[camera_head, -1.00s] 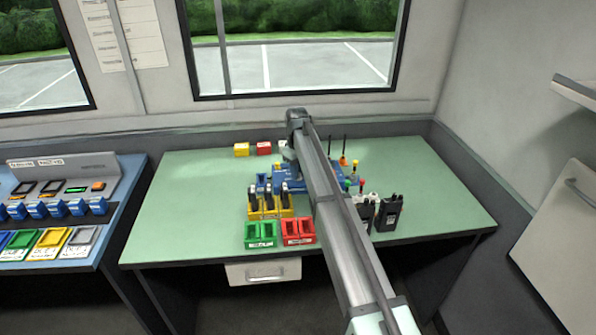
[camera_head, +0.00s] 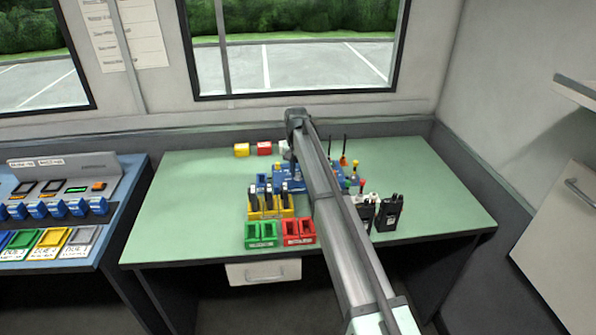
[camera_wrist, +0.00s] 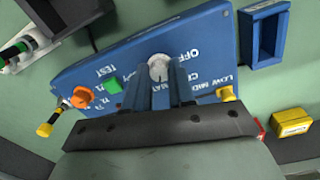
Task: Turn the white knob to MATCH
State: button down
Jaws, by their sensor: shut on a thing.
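The white knob (camera_wrist: 158,67) sits on a blue panel (camera_wrist: 130,48) in the wrist view. My gripper (camera_wrist: 160,77) is shut on the knob, with its two dark fingers on either side of it. The panel has white lettering: OFF and TEST read clearly, and a word starting MAT is partly hidden behind the fingers. I cannot tell for certain which label the knob points to. In the head view the blue panel (camera_head: 263,186) shows only in part, and my arm hides the knob.
Near the knob are an orange knob (camera_wrist: 82,97), a green button (camera_wrist: 112,85) and yellow-tipped levers. The table's left side is clear.

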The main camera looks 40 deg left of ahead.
aim_at(297, 174)
jog(key=shift+m, duration=0.6)
jog(key=c, duration=0.9)
grip_release()
jog(key=shift+c, duration=0.2)
jog(key=shift+r, duration=0.1)
notch_tip(297, 174, up, 14)
jog(key=shift+a, duration=0.2)
jog(key=shift+f, duration=0.2)
